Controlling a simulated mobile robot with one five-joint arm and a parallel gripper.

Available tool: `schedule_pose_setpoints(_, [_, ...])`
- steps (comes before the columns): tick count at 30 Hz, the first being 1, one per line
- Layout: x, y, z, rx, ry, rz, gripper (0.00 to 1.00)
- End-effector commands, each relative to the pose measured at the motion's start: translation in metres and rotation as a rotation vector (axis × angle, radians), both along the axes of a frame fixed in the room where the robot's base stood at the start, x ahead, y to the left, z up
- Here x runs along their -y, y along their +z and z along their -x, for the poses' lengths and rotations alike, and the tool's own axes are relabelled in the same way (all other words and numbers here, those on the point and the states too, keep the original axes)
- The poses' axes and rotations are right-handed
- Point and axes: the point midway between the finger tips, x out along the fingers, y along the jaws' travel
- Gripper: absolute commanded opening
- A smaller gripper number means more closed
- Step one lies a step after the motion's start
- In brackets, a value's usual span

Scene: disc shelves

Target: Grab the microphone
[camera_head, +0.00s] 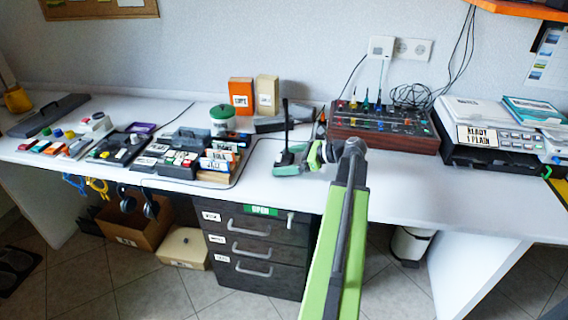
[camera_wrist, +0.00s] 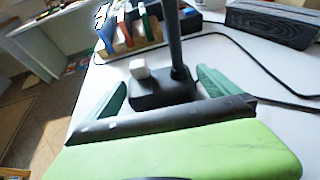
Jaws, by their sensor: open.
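My gripper (camera_head: 290,160) is open at the base, coming from the right in the head view. In the wrist view its two green fingers (camera_wrist: 163,92) stand on either side of the base. I cannot tell if either finger touches it.
Left of the microphone is a rack of labelled cases (camera_head: 222,160). Behind stand a grey block (camera_head: 268,125) and a lidded jar (camera_head: 223,118). A mixer (camera_head: 384,128) with cables is at the back right. A black cable runs along the desk. Free desk lies to the right.

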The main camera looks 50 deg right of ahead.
Motion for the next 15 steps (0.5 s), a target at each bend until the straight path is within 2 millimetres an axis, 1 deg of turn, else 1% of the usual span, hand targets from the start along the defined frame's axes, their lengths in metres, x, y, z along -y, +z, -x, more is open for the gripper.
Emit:
schedule_pose_setpoints(5, [-0.0007,0.0002,-0.0013,0.000,0.000,0.000,1.00])
schedule_pose_setpoints(6, [-0.0008,0.0002,-0.0013,0.000,0.000,0.000,0.97])
schedule_pose_setpoints(15, [-0.0010,0.0002,-0.0013,0.000,0.001,0.000,0.58])
